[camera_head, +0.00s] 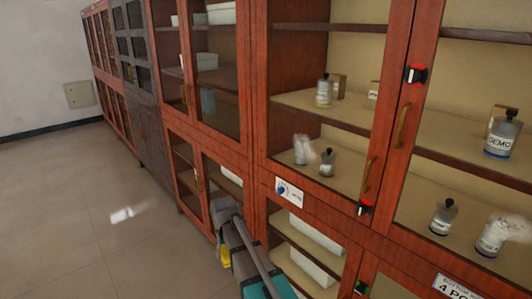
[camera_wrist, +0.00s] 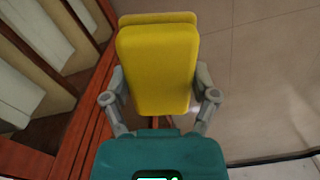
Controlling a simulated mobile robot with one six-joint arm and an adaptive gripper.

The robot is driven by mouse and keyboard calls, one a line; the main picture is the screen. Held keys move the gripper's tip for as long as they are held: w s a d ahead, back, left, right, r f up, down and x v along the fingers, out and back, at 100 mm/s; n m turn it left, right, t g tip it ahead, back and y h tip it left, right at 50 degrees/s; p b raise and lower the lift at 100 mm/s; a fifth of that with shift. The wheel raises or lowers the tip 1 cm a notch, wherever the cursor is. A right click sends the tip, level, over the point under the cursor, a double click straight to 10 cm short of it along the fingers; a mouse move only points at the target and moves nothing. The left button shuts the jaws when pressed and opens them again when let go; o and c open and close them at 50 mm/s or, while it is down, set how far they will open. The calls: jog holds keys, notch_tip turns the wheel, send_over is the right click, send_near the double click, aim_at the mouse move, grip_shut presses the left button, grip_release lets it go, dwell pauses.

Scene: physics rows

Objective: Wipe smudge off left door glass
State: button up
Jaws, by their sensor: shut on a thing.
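My gripper (camera_wrist: 160,88) is shut on a yellow sponge (camera_wrist: 157,50), with a finger on each side of it in the wrist view. In the head view a bit of the yellow sponge (camera_head: 223,256) shows beside my grey and teal wrist, low in front of the cabinet. The left door glass (camera_head: 345,65) of the near red-brown cabinet is upright and looks shut. A whitish smudge (camera_head: 304,151) shows on its lower left part. My gripper is below and left of this smudge, apart from it. A second pale smear (camera_head: 507,230) shows on the right door glass.
Bottles (camera_head: 324,90) and small boxes stand on shelves behind the glass. Door handles (camera_head: 370,174) and dark knobs (camera_head: 416,73) stick out from the frames. More cabinets (camera_head: 100,45) run back at left. Open tiled floor (camera_head: 70,200) lies left.

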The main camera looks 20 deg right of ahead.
jog(key=shift+w+d, duration=0.15)
jog(key=shift+d, duration=0.05)
jog(key=shift+w+d+r, duration=0.1)
jog(key=shift+d+r, duration=0.05)
jog(key=w+d+r+n+h+p, duration=0.1)
jog(key=w+d+r+h+p, duration=0.1)
jog(key=d+r+h+p, duration=0.25)
jog(key=w+d+r+h+p, duration=0.1)
jog(key=w+d+r+h, duration=0.15)
jog(key=d+r, duration=0.35)
jog(key=w+d+r+n+t+h+p, duration=0.1)
jog(key=w+d+r+t+h+p, duration=0.1)
jog(key=r, duration=0.8)
jog(key=w+d+r+n+t+h+p, duration=0.1)
jog(key=d+r+n+t+h+p, duration=0.1)
jog(key=d+r+t+h+p, duration=0.2)
notch_tip(320, 180, up, 6)
jog(key=d+h, duration=0.2)
jog(key=h, duration=0.2)
jog(key=shift+w+f, duration=0.15)
jog(key=shift+w, duration=0.2)
jog(key=shift+d, duration=0.2)
jog(key=shift+x, duration=2.85)
